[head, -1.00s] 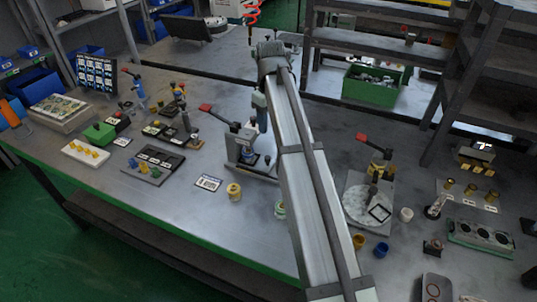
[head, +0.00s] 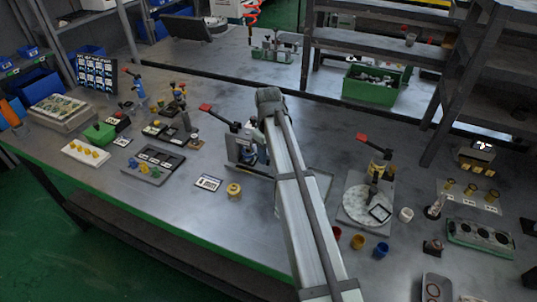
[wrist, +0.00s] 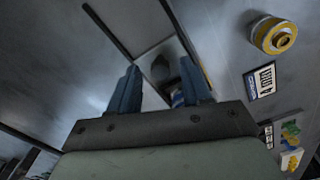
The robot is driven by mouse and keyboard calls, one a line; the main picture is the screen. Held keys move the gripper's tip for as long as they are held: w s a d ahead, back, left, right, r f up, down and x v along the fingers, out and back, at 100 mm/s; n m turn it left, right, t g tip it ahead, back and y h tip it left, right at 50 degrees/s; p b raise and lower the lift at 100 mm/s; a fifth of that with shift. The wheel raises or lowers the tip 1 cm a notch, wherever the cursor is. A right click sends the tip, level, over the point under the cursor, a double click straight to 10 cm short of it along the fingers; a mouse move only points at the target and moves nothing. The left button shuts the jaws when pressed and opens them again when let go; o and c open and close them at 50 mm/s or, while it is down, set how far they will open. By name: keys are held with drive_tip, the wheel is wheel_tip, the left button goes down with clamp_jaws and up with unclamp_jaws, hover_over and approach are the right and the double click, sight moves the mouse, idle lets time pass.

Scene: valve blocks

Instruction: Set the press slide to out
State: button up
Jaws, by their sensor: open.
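A press with a red-tipped lever (head: 206,108) stands mid-table in the head view, partly behind my arm. I cannot tell its slide apart in the head view. My gripper is mostly hidden behind my arm beside this press in the head view. In the wrist view my gripper (wrist: 158,85) is open, with two blue fingers spread. Between and beyond the fingers are a dark rounded part (wrist: 160,68) and a blue-and-white part (wrist: 178,97) on a framed base, partly covered by the right finger. Contact cannot be told.
A yellow round part (head: 234,190) and a label card (head: 208,183) lie in front of the press. Another red-levered station (head: 368,200) stands to the right, with red (head: 337,232), yellow (head: 357,242) and blue (head: 380,250) cups before it.

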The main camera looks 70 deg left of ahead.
drive_tip(key=shift+f, duration=0.4)
clamp_jaws()
idle(0.5)
